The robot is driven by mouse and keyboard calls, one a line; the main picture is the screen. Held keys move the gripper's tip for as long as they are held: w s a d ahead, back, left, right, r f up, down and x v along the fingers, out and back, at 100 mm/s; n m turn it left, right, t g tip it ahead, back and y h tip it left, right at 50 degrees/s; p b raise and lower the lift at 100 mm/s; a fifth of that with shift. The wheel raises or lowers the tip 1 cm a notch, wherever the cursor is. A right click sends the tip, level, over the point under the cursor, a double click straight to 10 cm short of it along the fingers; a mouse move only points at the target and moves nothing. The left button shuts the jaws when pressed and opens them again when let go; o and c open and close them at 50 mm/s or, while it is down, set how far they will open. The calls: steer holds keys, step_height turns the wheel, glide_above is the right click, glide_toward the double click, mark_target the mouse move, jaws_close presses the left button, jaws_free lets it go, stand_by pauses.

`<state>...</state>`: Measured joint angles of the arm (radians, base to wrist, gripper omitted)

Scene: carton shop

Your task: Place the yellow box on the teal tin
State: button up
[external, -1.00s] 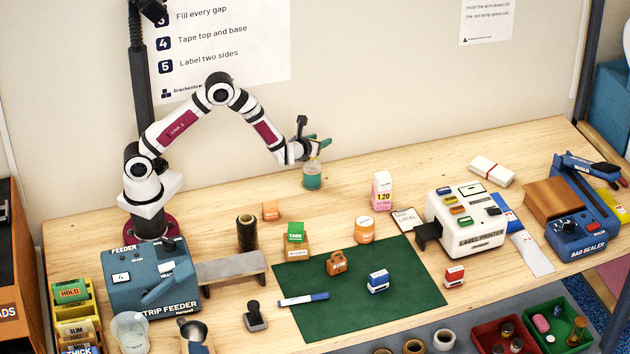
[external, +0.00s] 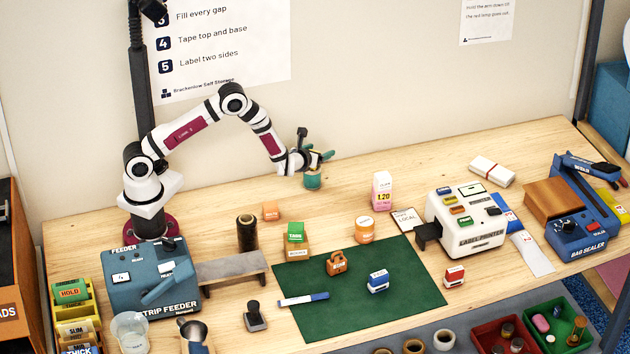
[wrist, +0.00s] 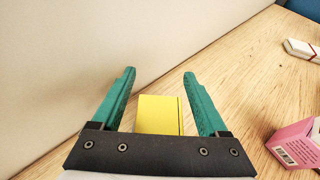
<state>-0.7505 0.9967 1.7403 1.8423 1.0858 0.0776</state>
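The teal tin (external: 313,182) stands upright at the back of the table, close to the wall. My gripper (external: 317,155) is right above it, its teal fingers near the tin's top. The tin does not show in the wrist view; I cannot tell whether box and tin touch.
A pink carton (external: 382,190) stands right of the tin, with an orange jar (external: 365,230) in front of it. A small orange box (external: 270,211) is to the left. The wall is close behind. Bare wood surrounds the tin.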

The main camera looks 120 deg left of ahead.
steer(key=shift+r, duration=0.15)
steer(key=s+d+r+n+g+h, duration=0.1)
steer(key=s+d+r+n, duration=0.15)
steer(key=d+r, duration=0.55)
steer(key=s+d+r+n+g, duration=0.1)
steer(key=s+d+r+n, duration=0.3)
steer(key=d, duration=0.6)
steer(key=s+d+r+n+t+h, duration=0.1)
steer(key=s+d+n+h, duration=0.2)
steer(key=d, duration=1)
steer(key=s+d+r+n+h, duration=0.2)
steer(key=s+d+h, duration=0.5)
steer(key=d, duration=0.7)
steer(key=shift+s+n+t+h, duration=0.2)
steer(key=shift+n+t+h, duration=0.1)
steer(key=shift+n+t, duration=0.15)
